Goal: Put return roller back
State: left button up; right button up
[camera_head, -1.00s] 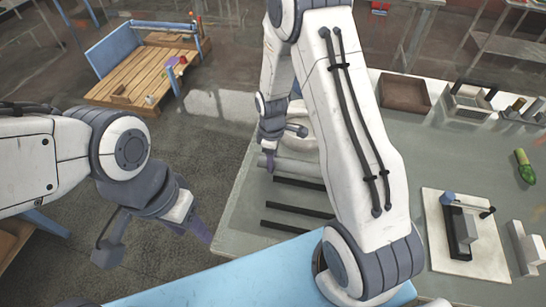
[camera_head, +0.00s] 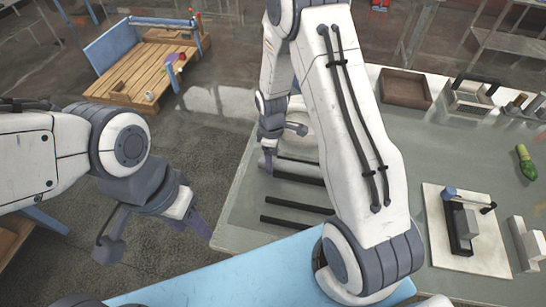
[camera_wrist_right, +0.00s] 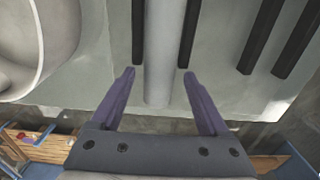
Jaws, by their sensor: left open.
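The return roller, a smooth grey cylinder (camera_wrist_right: 163,45), lies lengthwise between two dark bars in the right wrist view. In the head view the roller (camera_head: 294,169) is partly hidden behind my right arm. My right gripper (camera_wrist_right: 158,74) is open, with its purple fingers on either side of the roller's near end and a visible gap on both sides. In the head view my right gripper (camera_head: 268,160) is at the roller's left end. My left gripper (camera_head: 195,222) is open and empty, away to the left of the table, over the floor.
Several dark bars (camera_head: 298,224) lie parallel on the grey table (camera_head: 400,125). A round pale bowl-like part (camera_wrist_right: 40,40) is beside the roller. A brown tray (camera_head: 404,89), a metal box (camera_head: 470,98), a white board with a device (camera_head: 440,255) and a green item (camera_head: 525,165) occupy the right.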

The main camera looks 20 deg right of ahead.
jog(key=shift+r+p, duration=0.5)
jog(key=shift+r, duration=0.1)
jog(key=shift+w+r, duration=0.1)
jog(key=shift+r, duration=0.25)
notch_tip(320, 180, up, 11)
jog(key=b, duration=0.3)
jog(key=s+a+r+m, duration=0.1)
jog(key=s+a+r, duration=0.4)
jog(key=s+a, duration=0.4)
jog(key=s+a+r+m, duration=0.1)
jog(key=s+a, duration=0.1)
jog(key=s, duration=0.5)
jog(key=s+a+r+m+y, duration=0.1)
jog(key=s+a+m, duration=0.1)
jog(key=s, duration=0.6)
jog(key=shift+a, duration=0.45)
